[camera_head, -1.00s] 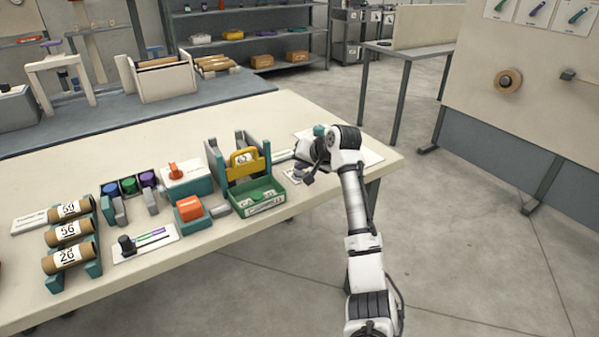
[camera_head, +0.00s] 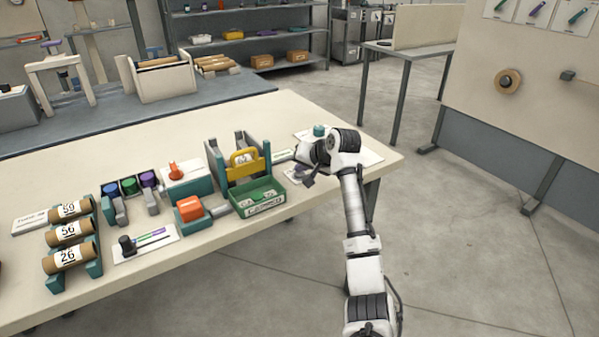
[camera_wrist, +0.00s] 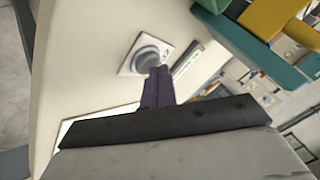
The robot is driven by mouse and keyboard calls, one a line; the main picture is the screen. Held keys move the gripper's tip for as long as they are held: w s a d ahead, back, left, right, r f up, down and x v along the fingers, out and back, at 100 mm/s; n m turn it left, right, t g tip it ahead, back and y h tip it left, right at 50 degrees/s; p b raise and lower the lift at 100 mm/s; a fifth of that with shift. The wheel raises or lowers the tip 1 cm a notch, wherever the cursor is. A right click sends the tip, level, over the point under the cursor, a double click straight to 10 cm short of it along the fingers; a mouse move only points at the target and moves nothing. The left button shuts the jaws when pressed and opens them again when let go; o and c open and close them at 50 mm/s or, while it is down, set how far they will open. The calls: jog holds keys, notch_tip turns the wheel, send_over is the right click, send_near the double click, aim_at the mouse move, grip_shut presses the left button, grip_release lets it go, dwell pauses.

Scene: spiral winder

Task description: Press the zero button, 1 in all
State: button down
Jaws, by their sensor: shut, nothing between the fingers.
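A round grey button (camera_wrist: 150,56) stands on a small white plate in the wrist view; I cannot read any label on it. My gripper (camera_wrist: 160,72) is shut and empty, its dark purple fingers together. In that view the fingertips overlap the button's lower right edge; whether they touch it I cannot tell.
A teal frame with a yellow handle (camera_head: 245,157) and a green tray (camera_head: 262,199) stand just left of my gripper. A teal knob (camera_head: 319,130) is behind my wrist. Labelled brown rolls (camera_head: 69,231) lie at the left end of the table (camera_head: 150,285).

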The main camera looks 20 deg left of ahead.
aim_at(302, 175)
jog(key=shift+r+p, duration=0.8)
jog(key=shift+p, duration=0.05)
notch_tip(302, 175, up, 5)
jog(key=p, duration=0.4)
jog(key=shift+r+p, duration=0.1)
jog(key=shift+p, duration=0.25)
